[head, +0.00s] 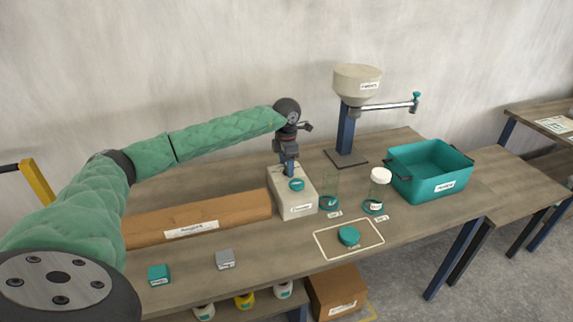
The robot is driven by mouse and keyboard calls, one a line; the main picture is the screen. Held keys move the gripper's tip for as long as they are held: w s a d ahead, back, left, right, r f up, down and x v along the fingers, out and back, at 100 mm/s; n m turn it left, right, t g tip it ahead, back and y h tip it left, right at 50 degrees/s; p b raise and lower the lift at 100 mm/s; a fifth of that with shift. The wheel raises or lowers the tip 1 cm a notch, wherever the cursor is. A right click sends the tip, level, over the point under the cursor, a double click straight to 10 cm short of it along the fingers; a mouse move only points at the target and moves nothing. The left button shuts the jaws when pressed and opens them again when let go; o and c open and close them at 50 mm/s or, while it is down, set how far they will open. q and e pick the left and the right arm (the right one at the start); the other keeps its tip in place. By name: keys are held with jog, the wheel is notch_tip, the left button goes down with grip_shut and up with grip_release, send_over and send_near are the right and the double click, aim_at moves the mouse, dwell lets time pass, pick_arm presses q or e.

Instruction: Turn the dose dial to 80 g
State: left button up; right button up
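A light grey dosing box (306,197) stands in the middle of the table, with a label on its front. A round teal dial (297,184) sits on its top; its markings are too small to read. My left arm reaches in from the left, and my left gripper (290,168) points down just above and behind the dial. It looks close to the box top; I cannot tell whether it touches anything or how far its fingers are apart. My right gripper is not in view.
A hopper (357,84) on a blue post stands behind. To the right are a clear jar (330,185), a white-lidded jar (379,190) and a teal crate (432,181). A teal disc (348,236) lies in front, a long brown box (200,208) left, small teal (159,275) and grey (225,259) blocks near the front edge.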

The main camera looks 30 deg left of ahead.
pick_arm(q)
notch_tip(320, 180, up, 6)
jog(key=shift+r+b, duration=0.25)
jog(key=shift+b, duration=0.5)
jog(key=shift+r, duration=0.6)
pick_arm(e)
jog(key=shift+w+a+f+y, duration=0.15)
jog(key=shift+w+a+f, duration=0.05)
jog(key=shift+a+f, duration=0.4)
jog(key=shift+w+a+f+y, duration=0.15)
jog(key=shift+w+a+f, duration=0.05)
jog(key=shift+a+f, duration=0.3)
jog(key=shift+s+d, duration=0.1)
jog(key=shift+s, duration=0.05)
